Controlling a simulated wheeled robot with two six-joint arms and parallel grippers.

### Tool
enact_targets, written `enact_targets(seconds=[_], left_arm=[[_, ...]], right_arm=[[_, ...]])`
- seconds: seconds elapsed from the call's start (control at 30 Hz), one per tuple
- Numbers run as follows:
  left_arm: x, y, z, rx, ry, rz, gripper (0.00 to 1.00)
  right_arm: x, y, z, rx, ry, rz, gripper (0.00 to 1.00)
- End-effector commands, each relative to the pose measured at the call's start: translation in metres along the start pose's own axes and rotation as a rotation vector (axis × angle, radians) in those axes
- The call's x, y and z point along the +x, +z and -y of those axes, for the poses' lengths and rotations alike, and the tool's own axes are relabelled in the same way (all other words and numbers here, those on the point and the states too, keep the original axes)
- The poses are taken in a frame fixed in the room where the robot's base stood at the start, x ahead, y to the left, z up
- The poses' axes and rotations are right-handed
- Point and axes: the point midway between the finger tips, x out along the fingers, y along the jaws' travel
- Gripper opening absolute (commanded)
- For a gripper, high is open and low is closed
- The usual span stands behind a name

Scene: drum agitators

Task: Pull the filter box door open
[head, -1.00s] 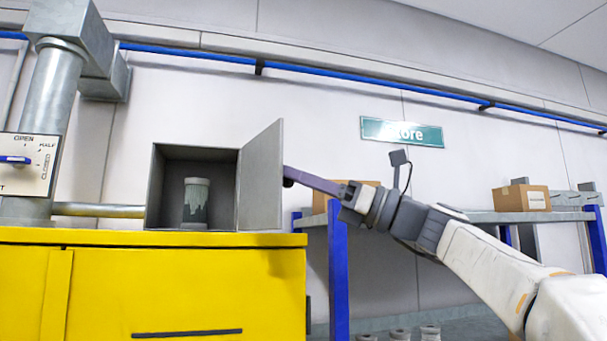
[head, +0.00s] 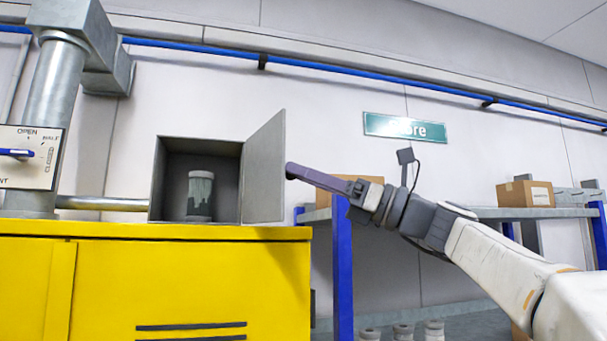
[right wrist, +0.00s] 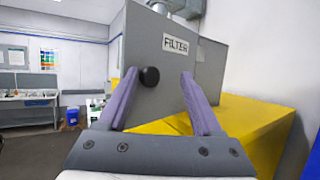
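The grey filter box (head: 156,180) sits on top of a yellow cabinet, with its front open and a grey and white filter canister (head: 200,195) inside. Its door (head: 264,172) stands swung outward on the right side of the box. In the right wrist view the door (right wrist: 150,40) bears a "FILTER" label and a round black knob (right wrist: 149,76). My right gripper (head: 289,171) is at the door's outer face. Its purple fingers (right wrist: 159,76) are spread, with the knob between them, closer to the left finger; no grip shows. My left gripper is out of view.
The yellow cabinet (head: 200,270) stands below the box. A shelf with blue posts (head: 342,275) and cardboard boxes (head: 525,194) is behind my right arm. A duct with a damper plate (head: 30,157) rises at left. Open floor shows at left in the right wrist view.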

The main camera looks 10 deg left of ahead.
Motion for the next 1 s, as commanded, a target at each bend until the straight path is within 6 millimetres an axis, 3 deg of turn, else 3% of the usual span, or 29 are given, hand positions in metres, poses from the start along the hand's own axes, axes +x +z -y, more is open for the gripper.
enact_targets(seconds=[0.03, 0.4, 0.6, 1.0], left_arm=[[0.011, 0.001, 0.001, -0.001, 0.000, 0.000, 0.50], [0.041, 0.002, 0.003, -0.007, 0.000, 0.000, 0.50], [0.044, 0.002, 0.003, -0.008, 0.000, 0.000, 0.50], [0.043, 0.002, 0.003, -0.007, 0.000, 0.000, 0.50]], right_arm=[[-0.013, -0.011, 0.006, 0.005, -0.012, -0.006, 0.64], [-0.081, -0.001, 0.000, 0.000, -0.006, 0.009, 0.64], [-0.093, 0.003, -0.002, 0.001, -0.002, 0.010, 0.64], [-0.093, 0.004, -0.003, 0.000, -0.001, 0.011, 0.64]])
